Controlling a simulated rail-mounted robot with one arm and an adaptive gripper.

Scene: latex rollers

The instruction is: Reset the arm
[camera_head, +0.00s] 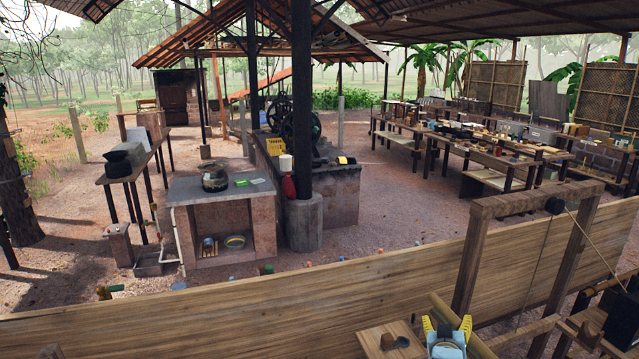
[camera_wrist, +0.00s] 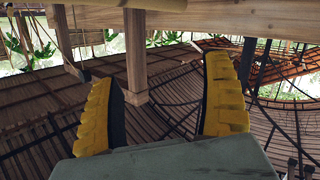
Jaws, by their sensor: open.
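My gripper (camera_head: 447,323) is at the bottom of the head view, just on the near side of a long wooden board. Its two yellow fingers stand apart and point up. In the wrist view my gripper (camera_wrist: 162,72) is open with nothing between its fingers. A wooden post (camera_wrist: 136,72) shows behind the gap; I cannot tell how far off it is. Most of my arm is outside the head view.
The long wooden board (camera_head: 250,312) crosses the front. A wooden frame (camera_head: 520,205) with a cord stands right of my gripper. A small wooden block (camera_head: 390,341) is close on its left. Beyond are a stone counter (camera_head: 205,188) and long cluttered tables (camera_head: 490,160).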

